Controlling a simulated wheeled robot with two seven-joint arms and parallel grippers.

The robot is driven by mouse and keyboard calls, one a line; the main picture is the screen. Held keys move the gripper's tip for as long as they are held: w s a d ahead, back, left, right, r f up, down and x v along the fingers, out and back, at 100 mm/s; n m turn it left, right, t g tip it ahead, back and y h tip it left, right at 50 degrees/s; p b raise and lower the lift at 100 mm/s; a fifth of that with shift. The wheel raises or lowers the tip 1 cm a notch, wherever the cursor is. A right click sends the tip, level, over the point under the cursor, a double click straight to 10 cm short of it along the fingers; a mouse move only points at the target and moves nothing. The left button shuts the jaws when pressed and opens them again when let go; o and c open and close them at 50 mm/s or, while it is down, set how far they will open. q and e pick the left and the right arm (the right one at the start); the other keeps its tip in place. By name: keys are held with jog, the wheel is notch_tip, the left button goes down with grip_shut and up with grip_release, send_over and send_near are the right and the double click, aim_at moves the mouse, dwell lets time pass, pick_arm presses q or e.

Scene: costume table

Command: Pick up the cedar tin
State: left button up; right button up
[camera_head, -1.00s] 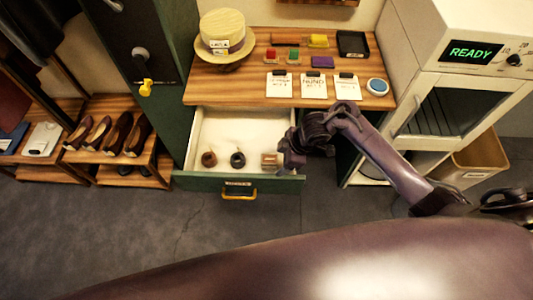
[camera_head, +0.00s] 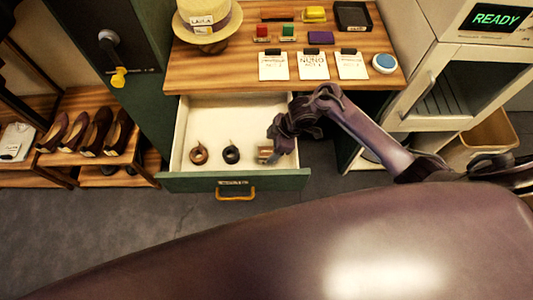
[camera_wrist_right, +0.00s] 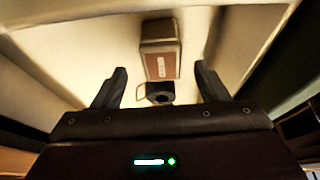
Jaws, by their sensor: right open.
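A small brown box with a pale top, which looks like the cedar tin (camera_head: 264,152), sits in the open drawer (camera_head: 236,184), near its right side. My right gripper (camera_head: 277,146) is over the drawer and partly hides the tin. In the right wrist view the tin (camera_wrist_right: 160,58) shows a reddish-brown label too blurred to read. My right gripper's fingers (camera_wrist_right: 160,80) are apart and empty. The tin appears beyond the fingertips, roughly centred between them, not visibly touched. My left gripper is not in view.
A brown ring-shaped item (camera_head: 199,154) and a black one (camera_head: 231,154) lie left of the tin. The drawer walls enclose them. Above is a wooden tabletop (camera_head: 215,75) with a straw hat (camera_head: 207,20), cards (camera_head: 313,66) and small coloured blocks.

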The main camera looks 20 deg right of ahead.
aim_at(269, 151)
jog(key=x, duration=0.5)
jog(key=shift+s+f, duration=0.1)
jog(key=shift+f, duration=0.05)
jog(key=shift+d, duration=0.1)
jog(key=c, duration=1.1)
